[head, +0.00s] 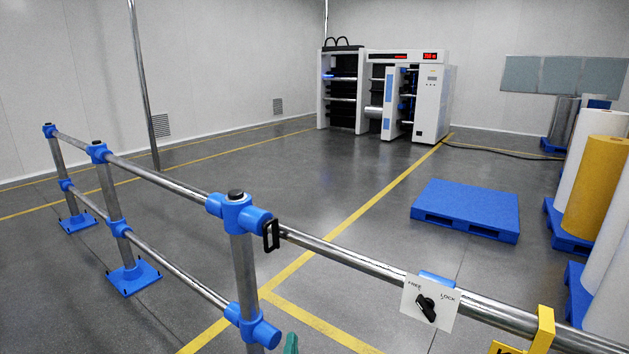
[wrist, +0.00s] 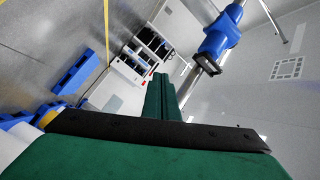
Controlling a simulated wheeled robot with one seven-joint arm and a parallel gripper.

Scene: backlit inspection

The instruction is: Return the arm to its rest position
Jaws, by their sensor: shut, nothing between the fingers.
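My gripper (wrist: 160,84) shows in the wrist view as two green fingers pressed together, with nothing between them. A dark bar and a wide green part of it fill the bottom of that view. In the head view only a small green tip (head: 291,344) shows at the bottom edge, left of the white FREE/LOCK plate and apart from it. The rest of my arm is out of the head view. The plate (head: 443,312) hangs on the metal rail and carries a black knob (head: 426,308).
A metal railing (head: 350,258) with blue joints (head: 237,212) crosses the foreground. A black loop (head: 270,235) sits on it, and a yellow bracket (head: 543,328) at right. Beyond are a blue pallet (head: 466,205), rolls (head: 595,185) and a white machine (head: 432,105). The floor between is open.

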